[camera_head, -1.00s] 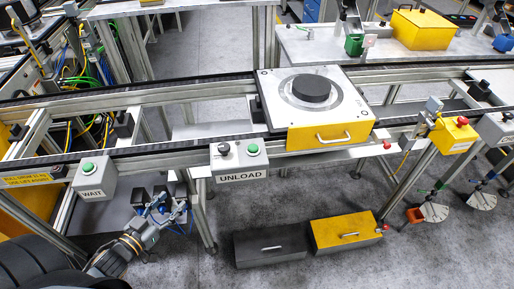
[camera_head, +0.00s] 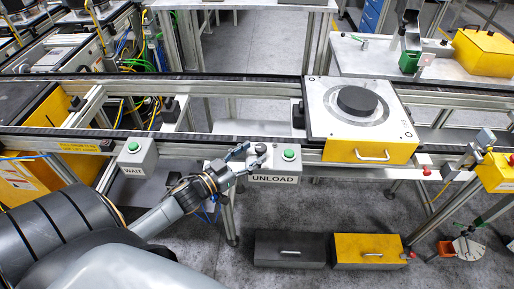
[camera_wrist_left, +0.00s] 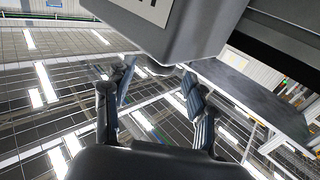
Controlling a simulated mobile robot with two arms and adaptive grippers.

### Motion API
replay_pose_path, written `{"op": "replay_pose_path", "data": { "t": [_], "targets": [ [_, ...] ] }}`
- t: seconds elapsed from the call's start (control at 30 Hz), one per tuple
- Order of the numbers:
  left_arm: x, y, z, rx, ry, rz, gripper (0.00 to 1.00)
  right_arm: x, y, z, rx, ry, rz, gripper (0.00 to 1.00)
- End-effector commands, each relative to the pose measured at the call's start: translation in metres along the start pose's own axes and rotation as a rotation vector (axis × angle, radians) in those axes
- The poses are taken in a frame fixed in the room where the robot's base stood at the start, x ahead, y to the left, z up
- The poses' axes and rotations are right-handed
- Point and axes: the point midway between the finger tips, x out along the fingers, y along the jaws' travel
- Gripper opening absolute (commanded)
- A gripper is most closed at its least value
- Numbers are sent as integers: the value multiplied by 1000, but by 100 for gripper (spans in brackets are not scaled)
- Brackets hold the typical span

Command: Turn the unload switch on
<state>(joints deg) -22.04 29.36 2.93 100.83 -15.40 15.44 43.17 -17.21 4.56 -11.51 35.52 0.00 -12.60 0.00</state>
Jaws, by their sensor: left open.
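The grey UNLOAD box (camera_head: 292,172) hangs on the front rail of the conveyor in the head view. Contact cannot be told. My right gripper is out of view.
A grey WAIT box (camera_head: 138,158) hangs on the rail to the left. A white and yellow pallet (camera_head: 325,118) with a black disc sits on the conveyor to the right. A black bin (camera_head: 272,255) and a yellow bin (camera_head: 350,260) lie on the floor below.

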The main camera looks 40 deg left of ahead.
Motion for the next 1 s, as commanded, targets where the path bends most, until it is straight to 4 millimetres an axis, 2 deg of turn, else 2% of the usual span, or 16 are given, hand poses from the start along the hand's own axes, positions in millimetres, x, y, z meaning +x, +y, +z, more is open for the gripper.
{"op": "replay_pose_path", "data": {
  "t": [0.03,0.2,0.57,0.8,0.83,1.0],
  "targets": [
    [8,0,-2,0,2,0,56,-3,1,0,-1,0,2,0],
    [22,0,0,-1,0,0,56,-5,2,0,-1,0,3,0],
    [25,0,1,-1,-1,0,56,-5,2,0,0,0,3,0],
    [25,0,1,-1,-1,0,7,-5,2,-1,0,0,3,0],
    [25,0,1,-1,-1,0,3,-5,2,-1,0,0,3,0],
    [25,0,1,0,-1,6,3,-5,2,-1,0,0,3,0]
  ]
}}
